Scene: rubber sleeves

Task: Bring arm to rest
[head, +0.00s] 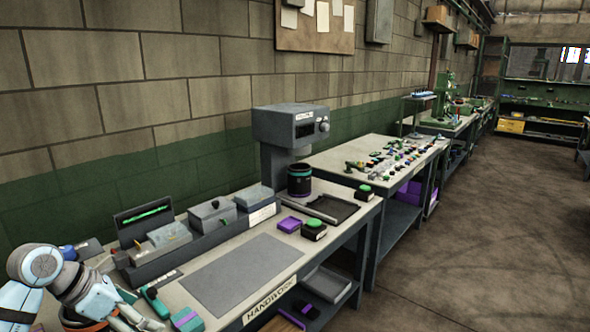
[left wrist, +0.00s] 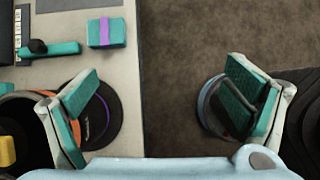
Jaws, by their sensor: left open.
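My left arm (head: 50,275) comes in at the lower left of the head view, over the near end of the workbench (head: 285,245). In the left wrist view my left gripper (left wrist: 163,85) is open. Its two teal-padded fingers are wide apart with nothing between them. The left finger is over the pale bench top and the right finger is over the brown floor, so the gripper straddles the bench edge. My right arm and gripper do not show.
A teal block with a purple band (head: 187,319) lies near the gripper; it also shows in the left wrist view (left wrist: 106,32). A teal tool (head: 156,302) lies beside it. The grey mat (head: 242,274) is bare. A grey machine (head: 285,135) stands farther back. The floor at right is open.

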